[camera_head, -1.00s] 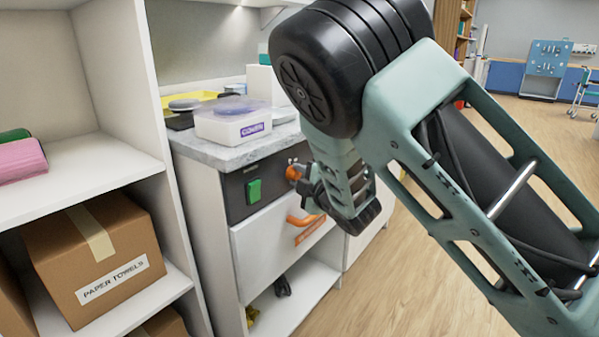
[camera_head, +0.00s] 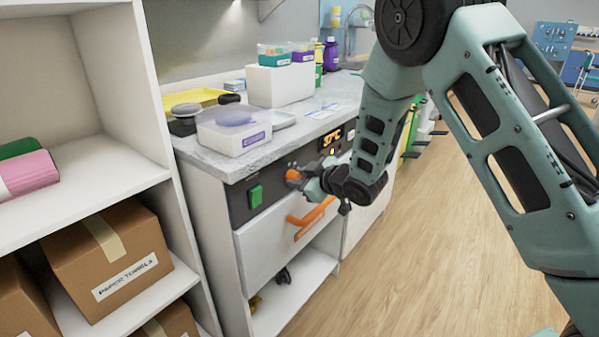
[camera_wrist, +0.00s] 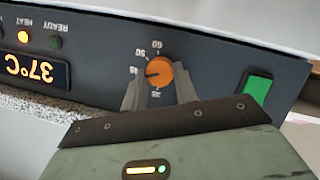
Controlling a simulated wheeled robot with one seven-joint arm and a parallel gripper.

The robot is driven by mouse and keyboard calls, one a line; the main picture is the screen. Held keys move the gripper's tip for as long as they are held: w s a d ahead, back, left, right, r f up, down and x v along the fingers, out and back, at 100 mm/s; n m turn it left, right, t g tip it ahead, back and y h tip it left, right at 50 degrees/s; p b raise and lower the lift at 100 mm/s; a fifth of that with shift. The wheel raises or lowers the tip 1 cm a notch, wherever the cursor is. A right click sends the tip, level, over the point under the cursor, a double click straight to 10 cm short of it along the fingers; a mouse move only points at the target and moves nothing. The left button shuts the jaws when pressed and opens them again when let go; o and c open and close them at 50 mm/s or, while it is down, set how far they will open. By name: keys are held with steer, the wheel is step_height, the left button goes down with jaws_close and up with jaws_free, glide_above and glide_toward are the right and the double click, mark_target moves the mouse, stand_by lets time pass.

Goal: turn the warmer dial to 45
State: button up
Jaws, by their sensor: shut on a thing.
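The warmer dial is an orange round knob (camera_wrist: 158,73) on a dark panel, with number marks around it. It also shows in the head view (camera_head: 293,175), partly behind my gripper. In the wrist view, its dark pointer line points left, near a small mark too blurred to read surely; 50 and 60 stand above it. My gripper (camera_wrist: 159,88) is shut on the dial, one finger on each side. In the head view my gripper (camera_head: 308,183) reaches the panel from the right. The orange display (camera_wrist: 25,68) reads 37°C, and the HEAT light (camera_wrist: 22,37) glows.
A green switch (camera_wrist: 257,88) is right of the dial in the wrist view. An orange drawer handle (camera_head: 312,211) is just below my gripper in the head view. Boxes and tubs stand on the counter (camera_head: 215,158). A shelf with cartons stands left; open floor lies right.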

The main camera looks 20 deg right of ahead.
steer(key=shift+d+m+g+y+p, duration=0.15)
steer(key=shift+m+g+y+p, duration=0.2)
steer(key=shift+m+p, duration=0.45)
steer(key=o, duration=1)
steer(key=shift+c, duration=0.2)
steer(key=v, duration=1.7)
steer(key=shift+d+p, duration=0.2)
steer(key=shift+p, duration=0.25)
steer(key=shift+s, duration=0.1)
